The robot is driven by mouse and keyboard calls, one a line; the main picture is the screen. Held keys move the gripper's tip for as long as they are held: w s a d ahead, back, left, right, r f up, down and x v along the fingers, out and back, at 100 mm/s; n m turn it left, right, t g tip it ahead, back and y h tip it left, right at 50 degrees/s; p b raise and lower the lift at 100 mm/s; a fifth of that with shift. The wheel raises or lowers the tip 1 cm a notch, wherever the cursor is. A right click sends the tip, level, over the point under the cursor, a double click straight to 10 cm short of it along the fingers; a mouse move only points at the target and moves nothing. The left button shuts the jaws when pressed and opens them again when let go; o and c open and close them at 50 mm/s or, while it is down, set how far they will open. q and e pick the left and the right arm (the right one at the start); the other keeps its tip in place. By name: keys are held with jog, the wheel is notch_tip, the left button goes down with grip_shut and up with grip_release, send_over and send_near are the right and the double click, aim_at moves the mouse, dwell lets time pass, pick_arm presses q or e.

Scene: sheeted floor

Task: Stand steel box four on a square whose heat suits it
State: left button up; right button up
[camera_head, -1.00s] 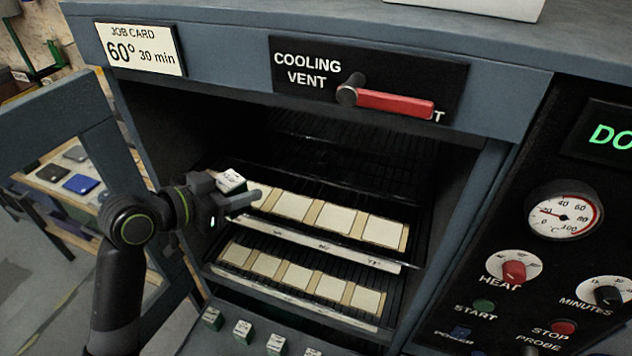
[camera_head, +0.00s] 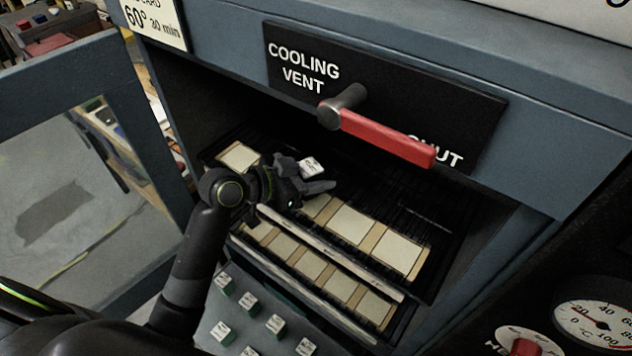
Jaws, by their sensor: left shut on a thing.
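My left gripper (camera_head: 308,182) reaches into the open oven, shut on a small steel box (camera_head: 311,167) with a white marked top. The mark is too small to read. The box is above the upper rack, which bears a row of pale squares: one at the left (camera_head: 239,157), others at the middle (camera_head: 348,225) and right (camera_head: 398,254). The gripper hides part of the row. A lower rack has several more pale squares (camera_head: 309,263). The rack-edge labels cannot be read. My right gripper is not in view.
Several white-topped boxes (camera_head: 249,302) stand on a grey surface below the opening. The red cooling vent handle (camera_head: 385,138) juts out above the opening, pointing toward SHUT. The open oven door (camera_head: 75,180) stands at left. Dials are at lower right.

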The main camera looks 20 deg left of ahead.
pick_arm(q)
notch_tip(320, 180, down, 2)
jog(key=shift+f, duration=0.25)
jog(key=shift+f, duration=0.1)
jog(key=o, duration=0.7)
jog(key=shift+f, duration=0.15)
jog(key=o, duration=0.5)
jog(key=shift+c, duration=0.2)
